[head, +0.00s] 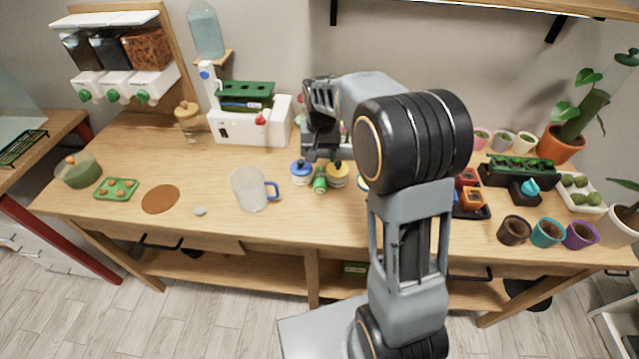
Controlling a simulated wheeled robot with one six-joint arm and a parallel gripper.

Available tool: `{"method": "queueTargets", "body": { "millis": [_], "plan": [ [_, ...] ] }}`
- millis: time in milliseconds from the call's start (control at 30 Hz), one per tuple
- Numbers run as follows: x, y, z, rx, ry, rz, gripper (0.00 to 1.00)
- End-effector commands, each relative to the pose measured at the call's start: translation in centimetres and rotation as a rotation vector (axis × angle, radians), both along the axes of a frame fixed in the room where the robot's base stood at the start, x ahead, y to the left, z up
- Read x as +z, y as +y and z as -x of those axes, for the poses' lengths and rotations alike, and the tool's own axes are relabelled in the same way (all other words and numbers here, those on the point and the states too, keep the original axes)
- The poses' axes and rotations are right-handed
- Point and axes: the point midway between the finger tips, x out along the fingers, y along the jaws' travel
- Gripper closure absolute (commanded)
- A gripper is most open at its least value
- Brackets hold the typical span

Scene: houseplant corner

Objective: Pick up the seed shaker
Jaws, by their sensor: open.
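Three small containers stand close together on the wooden table near its middle: a blue one (301,172), a green one (320,181) and a yellow one (338,175). One of them may be the seed shaker; I cannot tell which at this size. My gripper (320,153) points down just above and behind this group. It is open, and I see nothing held in it. My arm and the gripper body hide part of the table behind them.
A clear mug with a blue handle (252,190) stands left of the containers. A white machine (250,127) stands behind. A brown round mat (160,199) lies at the left. Small pots (514,230) and a black tray (520,172) crowd the right. The front table strip is mostly clear.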

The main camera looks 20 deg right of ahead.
Motion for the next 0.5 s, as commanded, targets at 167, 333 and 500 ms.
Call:
{"method": "queueTargets", "body": {
  "millis": [167,333,500],
  "plan": [
    [-3.5,0.0,0.1,-0.001,0.009,-0.001,0.47],
    [-6.0,0.0,0.0,0.0,0.006,0.0,0.47],
    [-7.2,0.0,0.0,0.0,0.003,0.0,0.47]
  ]
}}
